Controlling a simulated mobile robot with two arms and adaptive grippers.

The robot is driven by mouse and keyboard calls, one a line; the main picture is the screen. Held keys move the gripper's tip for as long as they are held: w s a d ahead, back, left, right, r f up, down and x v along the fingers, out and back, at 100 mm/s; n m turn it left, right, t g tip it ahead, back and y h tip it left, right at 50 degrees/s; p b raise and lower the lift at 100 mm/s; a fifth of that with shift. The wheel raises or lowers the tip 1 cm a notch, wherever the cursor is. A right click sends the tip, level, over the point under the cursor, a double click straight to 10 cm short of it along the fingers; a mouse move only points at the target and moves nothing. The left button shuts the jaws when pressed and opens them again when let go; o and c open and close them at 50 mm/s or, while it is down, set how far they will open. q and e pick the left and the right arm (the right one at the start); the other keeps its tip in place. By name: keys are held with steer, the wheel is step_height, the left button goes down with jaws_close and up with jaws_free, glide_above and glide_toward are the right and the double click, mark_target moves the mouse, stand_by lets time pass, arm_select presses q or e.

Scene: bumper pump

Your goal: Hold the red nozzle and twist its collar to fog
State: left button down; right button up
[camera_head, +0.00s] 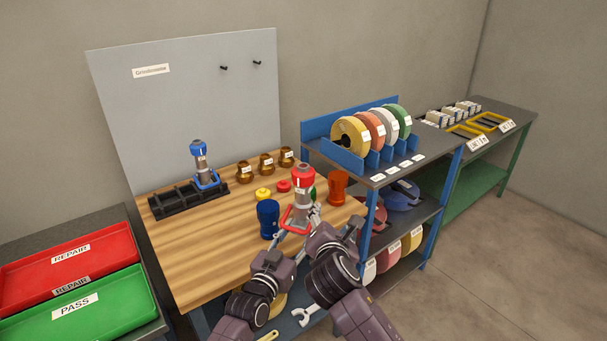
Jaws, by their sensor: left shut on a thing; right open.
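The red nozzle (302,196) stands roughly upright over the front right of the wooden bench, with a red collar (303,175) on top, a grey body and a red handle loop low on its left side. My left gripper (284,236) is shut on the red nozzle near its handle; the exact contact is small and partly hidden. My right gripper (316,215) is open close to the lower right of the nozzle, below the collar. Whether the nozzle's base touches the bench is hidden by my grippers.
A blue nozzle (203,165) stands in a black rack (160,203). Blue (268,217) and orange (338,187) fittings flank the red nozzle closely; brass fittings (266,163) and small red and yellow caps stand behind. A shelf with hose reels (352,138) bounds the right. The bench's left front is clear.

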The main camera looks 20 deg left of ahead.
mark_target(303, 178)
steer(key=s+a+r+n+t, duration=0.4)
steer(key=s+a+r+n, duration=0.25)
steer(key=r, duration=0.35)
steer(key=shift+n+y, duration=0.3)
steer(key=shift+n, duration=0.15)
steer(key=w, duration=0.3)
steer(key=w+a, duration=0.1)
steer(key=w, duration=0.7)
steer(key=shift+w+a+f, duration=0.15)
steer(key=shift+a+f, duration=0.1)
steer(key=shift+a, duration=0.1)
steer(key=shift+c, duration=0.2)
steer(key=c, duration=1.2)
steer(key=shift+o, duration=0.2)
